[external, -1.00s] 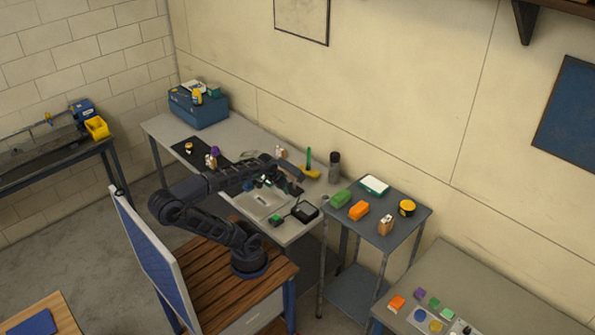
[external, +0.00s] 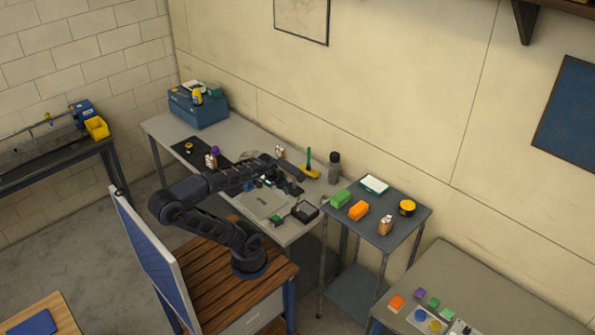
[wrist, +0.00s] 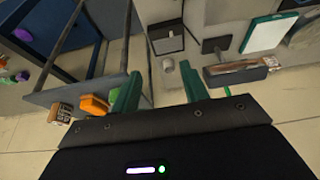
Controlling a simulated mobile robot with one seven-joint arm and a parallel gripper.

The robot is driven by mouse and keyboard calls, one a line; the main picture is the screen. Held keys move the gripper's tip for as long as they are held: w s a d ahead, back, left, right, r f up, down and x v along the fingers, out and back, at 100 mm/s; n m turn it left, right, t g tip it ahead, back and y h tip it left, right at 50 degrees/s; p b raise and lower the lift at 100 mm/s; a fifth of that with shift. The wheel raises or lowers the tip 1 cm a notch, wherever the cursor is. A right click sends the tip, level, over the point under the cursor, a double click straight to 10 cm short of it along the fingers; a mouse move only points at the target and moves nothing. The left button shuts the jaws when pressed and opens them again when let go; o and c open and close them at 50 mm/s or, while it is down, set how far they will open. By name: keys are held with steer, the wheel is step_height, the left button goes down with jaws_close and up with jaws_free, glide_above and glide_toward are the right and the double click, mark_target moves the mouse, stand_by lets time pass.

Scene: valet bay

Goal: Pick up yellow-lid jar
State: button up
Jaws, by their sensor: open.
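A small jar with a yellowish lid (external: 189,147) stands on the black mat at the far left of the grey bench. A round black thing with a yellow top (external: 407,207) sits at the right of the small side table. I cannot tell for sure which is the yellow-lid jar, and neither shows clearly in the wrist view. My gripper (external: 297,186) is over the right part of the bench, apart from both. In the wrist view its green fingers (wrist: 160,88) are spread with nothing held between them.
The side table also holds a green block (external: 341,199), an orange block (external: 358,210) and a white-topped box (external: 374,184). A dark bottle (external: 334,167) stands at the bench's back right. A black box (external: 305,211) is near its front edge. A blue box (external: 198,110) fills the far left end.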

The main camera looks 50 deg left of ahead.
steer(key=o, duration=0.5)
steer(key=shift+c, duration=0.2)
steer(key=shift+r, duration=0.15)
